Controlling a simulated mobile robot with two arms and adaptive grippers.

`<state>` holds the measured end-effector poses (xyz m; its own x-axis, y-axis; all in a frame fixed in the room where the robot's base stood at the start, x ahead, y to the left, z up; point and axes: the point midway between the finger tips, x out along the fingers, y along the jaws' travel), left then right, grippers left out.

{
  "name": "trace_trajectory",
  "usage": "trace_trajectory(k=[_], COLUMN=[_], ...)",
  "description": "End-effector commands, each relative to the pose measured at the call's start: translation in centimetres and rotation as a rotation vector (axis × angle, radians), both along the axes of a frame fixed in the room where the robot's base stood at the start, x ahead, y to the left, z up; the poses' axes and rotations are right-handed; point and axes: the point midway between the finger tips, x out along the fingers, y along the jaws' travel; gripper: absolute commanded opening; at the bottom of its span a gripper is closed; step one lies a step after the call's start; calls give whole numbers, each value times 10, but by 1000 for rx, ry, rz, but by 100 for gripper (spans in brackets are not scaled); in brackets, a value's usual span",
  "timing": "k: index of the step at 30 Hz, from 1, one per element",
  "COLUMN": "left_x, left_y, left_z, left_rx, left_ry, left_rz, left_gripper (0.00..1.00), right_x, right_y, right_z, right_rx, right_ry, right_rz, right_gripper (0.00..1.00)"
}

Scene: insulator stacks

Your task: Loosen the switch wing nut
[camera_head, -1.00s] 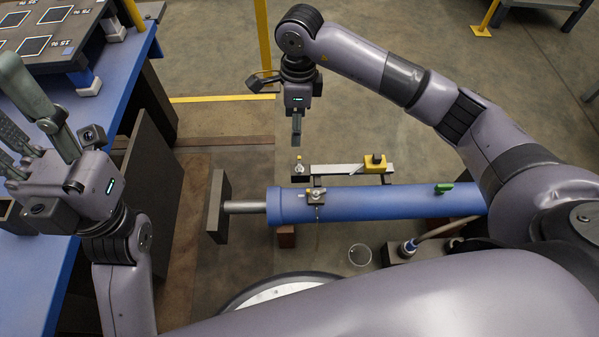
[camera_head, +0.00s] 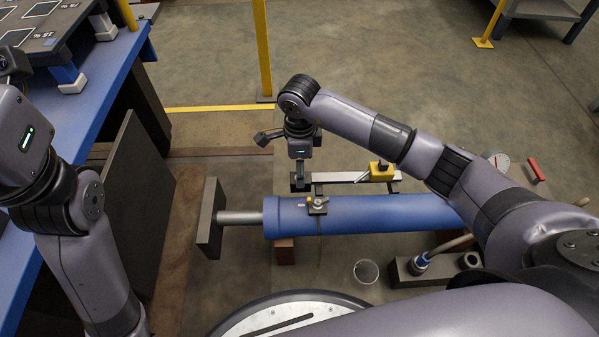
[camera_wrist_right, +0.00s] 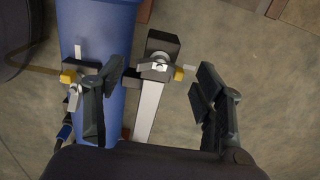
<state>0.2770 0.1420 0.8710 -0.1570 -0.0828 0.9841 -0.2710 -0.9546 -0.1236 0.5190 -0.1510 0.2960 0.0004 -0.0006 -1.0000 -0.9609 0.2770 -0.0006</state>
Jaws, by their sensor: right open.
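The switch sits on a dark block (camera_wrist_right: 163,42) at the end of a flat metal bar (camera_head: 345,177). Its silver wing nut (camera_wrist_right: 159,66) with a yellow tip shows between my right fingers in the right wrist view; in the head view my gripper hides it. My right gripper (camera_head: 300,184) points down over that bar end and is open. In the right wrist view, the right gripper (camera_wrist_right: 160,84) has one finger on each side of the nut, with a gap visible on the right.
A blue cylinder (camera_head: 380,216) lies beside the bar. It carries a clamp (camera_head: 317,205) with another silver and yellow fitting, close to my right gripper's left finger. A yellow block (camera_head: 381,172) sits farther along the bar. A blue-edged table (camera_head: 100,95) stands at left.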

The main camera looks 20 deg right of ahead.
Motion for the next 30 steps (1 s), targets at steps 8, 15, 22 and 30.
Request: trace_trajectory(k=[8,15,22,30], left_x=[-4,-4,-4,-4], left_y=[0,-1,-1,-1], left_z=[3,3,3,2], left_rx=[2,2,2,2], left_ry=[-18,-17,-17,-16], left_rz=[1,1,1,1], left_gripper=[40,40,40,40], right_x=[0,0,0,0], right_y=[0,0,0,0], right_z=[-11,-11,-11,-11], right_rx=[0,1,0,1], right_ry=[1,1,1,1], right_rz=[1,1,0,0], right_gripper=[63,58,43,25])
